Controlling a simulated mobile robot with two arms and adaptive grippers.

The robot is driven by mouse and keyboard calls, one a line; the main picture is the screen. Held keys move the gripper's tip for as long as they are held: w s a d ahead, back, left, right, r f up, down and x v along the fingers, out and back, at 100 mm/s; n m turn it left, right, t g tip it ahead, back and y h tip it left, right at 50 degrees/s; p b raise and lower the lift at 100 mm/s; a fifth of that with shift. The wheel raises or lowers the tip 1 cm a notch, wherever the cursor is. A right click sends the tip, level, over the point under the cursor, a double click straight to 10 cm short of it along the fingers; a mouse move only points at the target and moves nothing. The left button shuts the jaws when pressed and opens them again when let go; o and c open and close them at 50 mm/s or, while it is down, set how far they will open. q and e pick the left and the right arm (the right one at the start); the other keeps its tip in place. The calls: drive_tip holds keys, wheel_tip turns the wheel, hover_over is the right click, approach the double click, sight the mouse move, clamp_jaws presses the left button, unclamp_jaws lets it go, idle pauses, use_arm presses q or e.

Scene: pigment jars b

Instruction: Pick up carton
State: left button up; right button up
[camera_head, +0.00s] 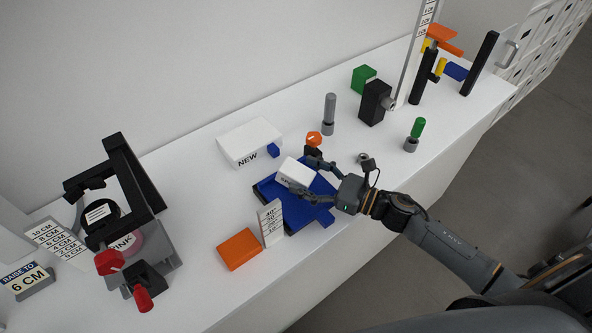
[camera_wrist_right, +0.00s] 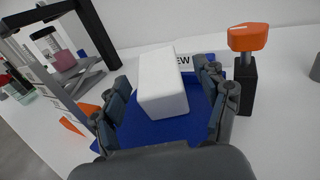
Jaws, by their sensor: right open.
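A small white carton (camera_head: 295,172) with dark lettering, partly hidden, sits on a blue tray (camera_head: 268,190) in the head view. My right gripper (camera_head: 305,174) is around it, with one finger on the far side and one on the near side. In the right wrist view the carton (camera_wrist_right: 161,84) stands between the two open fingers of the gripper (camera_wrist_right: 165,100), with gaps visible on both sides. The carton appears to rest on the blue surface (camera_wrist_right: 150,133). My left gripper is not in view.
A larger white box marked NEW (camera_head: 250,142) stands behind the tray. An orange-topped black post (camera_head: 313,142) is close to the far finger; it also shows in the wrist view (camera_wrist_right: 247,70). An orange block (camera_head: 239,249) and an upright scale (camera_head: 270,222) stand at the near left.

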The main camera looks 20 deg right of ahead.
sight(295, 169)
drive_tip(key=x, duration=0.2)
drive_tip(key=shift+w+a+r+p, duration=0.15)
drive_tip(key=shift+a+p, duration=0.1)
drive_tip(key=shift+p, duration=0.1)
drive_tip(key=shift+w+a, duration=0.2)
drive_tip(key=shift+a, duration=0.05)
drive_tip(key=shift+s+d, duration=0.1)
drive_tip(key=shift+c, duration=0.7)
drive_tip(key=c, duration=1.1)
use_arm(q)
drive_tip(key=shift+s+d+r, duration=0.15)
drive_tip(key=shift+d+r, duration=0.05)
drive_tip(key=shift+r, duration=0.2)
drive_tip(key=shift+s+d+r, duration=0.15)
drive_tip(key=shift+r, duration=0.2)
